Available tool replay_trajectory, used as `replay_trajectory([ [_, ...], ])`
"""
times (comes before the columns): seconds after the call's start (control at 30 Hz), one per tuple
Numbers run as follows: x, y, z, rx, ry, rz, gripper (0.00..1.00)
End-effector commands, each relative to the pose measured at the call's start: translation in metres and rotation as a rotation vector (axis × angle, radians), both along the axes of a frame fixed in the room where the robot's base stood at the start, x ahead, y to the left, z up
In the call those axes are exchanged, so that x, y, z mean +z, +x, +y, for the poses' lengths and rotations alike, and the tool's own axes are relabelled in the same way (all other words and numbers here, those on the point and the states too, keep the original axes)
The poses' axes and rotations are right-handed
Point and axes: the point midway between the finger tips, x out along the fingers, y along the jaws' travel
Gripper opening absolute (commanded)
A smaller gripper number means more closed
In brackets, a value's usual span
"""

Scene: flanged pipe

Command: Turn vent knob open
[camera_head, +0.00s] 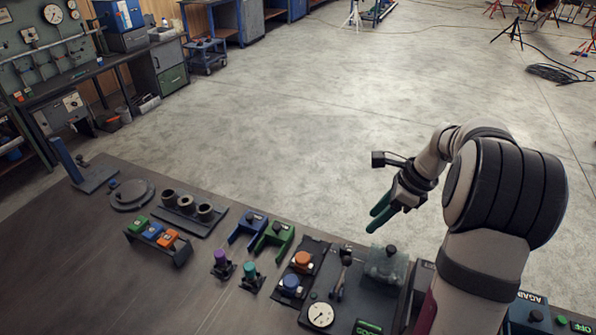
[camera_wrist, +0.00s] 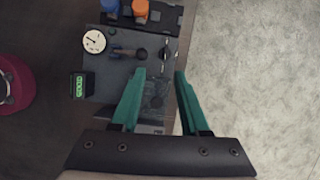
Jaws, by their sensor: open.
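My gripper (camera_head: 383,210) is open and empty, held in the air beyond the far edge of the bench. In the wrist view its two green fingers (camera_wrist: 159,76) are spread above a dark panel, with a gap between them. The dark panel (camera_head: 325,290) carries a white dial gauge (camera_head: 320,315), also seen in the wrist view (camera_wrist: 94,42). A lever with a black ball (camera_head: 346,261) stands beside the gauge. A black knob (camera_head: 391,250) tops a clear housing (camera_head: 385,267) at the panel's right. I cannot tell which part is the vent knob.
A plate left of the panel holds an orange knob (camera_head: 302,258) and a blue knob (camera_head: 290,282). A green display (camera_head: 368,327) sits near the gauge. Blue and green brackets (camera_head: 275,236) stand farther left. The floor beyond the bench is open.

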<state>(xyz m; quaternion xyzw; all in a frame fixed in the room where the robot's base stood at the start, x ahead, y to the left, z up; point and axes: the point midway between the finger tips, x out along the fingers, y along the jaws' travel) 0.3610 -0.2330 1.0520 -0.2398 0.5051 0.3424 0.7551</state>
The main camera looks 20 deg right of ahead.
Motion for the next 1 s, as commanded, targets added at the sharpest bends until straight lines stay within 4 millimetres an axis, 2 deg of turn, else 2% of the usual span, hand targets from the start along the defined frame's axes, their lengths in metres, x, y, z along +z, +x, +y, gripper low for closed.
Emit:
replay_trajectory([
  [0.03,-0.007,0.001,-0.013,-0.052,0.012,0.005,0.45],
  [0.1,-0.015,0.003,-0.019,-0.083,0.02,0.006,0.45],
  [0.17,-0.024,0.005,-0.016,-0.084,0.021,0.009,0.45],
  [0.4,-0.087,0.023,0.005,-0.078,0.021,0.011,0.45],
  [0.6,-0.129,0.036,0.017,-0.077,0.019,0.009,0.45],
  [0.8,-0.15,0.042,0.023,-0.078,0.018,0.007,0.45],
  [1.0,-0.155,0.044,0.024,-0.077,0.017,0.007,0.45],
])
